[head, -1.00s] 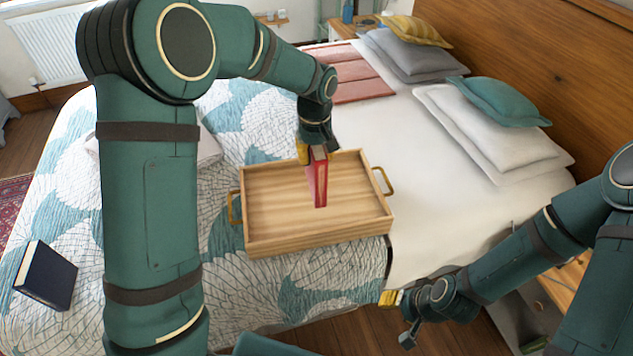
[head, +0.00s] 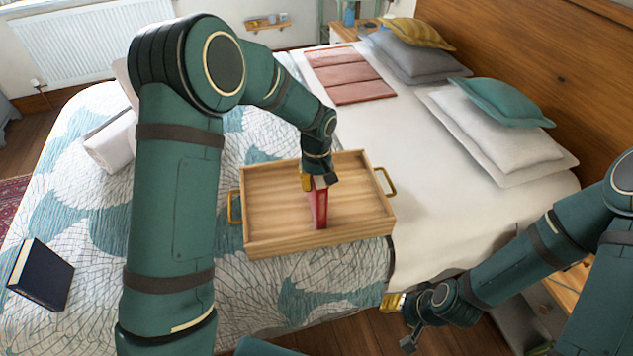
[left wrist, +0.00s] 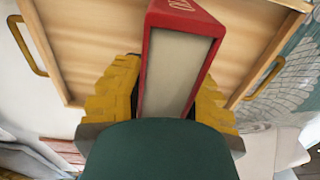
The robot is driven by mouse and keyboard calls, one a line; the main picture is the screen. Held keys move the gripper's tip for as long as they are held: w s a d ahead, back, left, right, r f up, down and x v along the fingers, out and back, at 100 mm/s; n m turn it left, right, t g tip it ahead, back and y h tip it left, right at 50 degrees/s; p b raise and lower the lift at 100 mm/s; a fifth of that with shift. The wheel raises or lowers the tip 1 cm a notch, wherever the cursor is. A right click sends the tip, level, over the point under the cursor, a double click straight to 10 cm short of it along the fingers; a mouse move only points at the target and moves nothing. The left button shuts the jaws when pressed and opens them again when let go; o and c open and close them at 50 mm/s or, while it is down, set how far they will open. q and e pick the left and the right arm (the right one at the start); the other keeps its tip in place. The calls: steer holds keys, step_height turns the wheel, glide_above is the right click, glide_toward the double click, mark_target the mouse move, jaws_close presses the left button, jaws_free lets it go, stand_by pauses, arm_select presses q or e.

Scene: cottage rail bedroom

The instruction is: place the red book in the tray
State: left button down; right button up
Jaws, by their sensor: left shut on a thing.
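The red book (head: 319,208) is held upright by my left gripper (head: 318,183), inside the outline of the wooden tray (head: 260,237) on the bed. Its lower end looks at or close to the tray floor; I cannot tell whether it touches. In the left wrist view the book (left wrist: 180,70) shows its pale page edges between the yellow fingers of my left gripper (left wrist: 160,100), with the tray (left wrist: 85,50) behind it. My right gripper (head: 402,320) is low beside the bed, away from the tray; its fingers are too small to read.
A dark blue book (head: 42,275) lies on the bed at the left. Pillows (head: 500,130) and folded red cloth (head: 350,75) lie toward the headboard. The tray has brass handles (head: 386,181) at both ends. White bed surface is clear right of the tray.

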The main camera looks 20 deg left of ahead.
arm_select(q)
steer(key=c, duration=0.9)
jaws_free()
steer(key=shift+f, duration=0.1)
steer(key=shift+o, duration=0.2)
steer(key=shift+r, duration=0.5)
step_height(320, 180, up, 11)
steer(key=shift+r+p, duration=0.15)
steer(key=shift+p, duration=1.05)
steer(key=shift+s, duration=0.1)
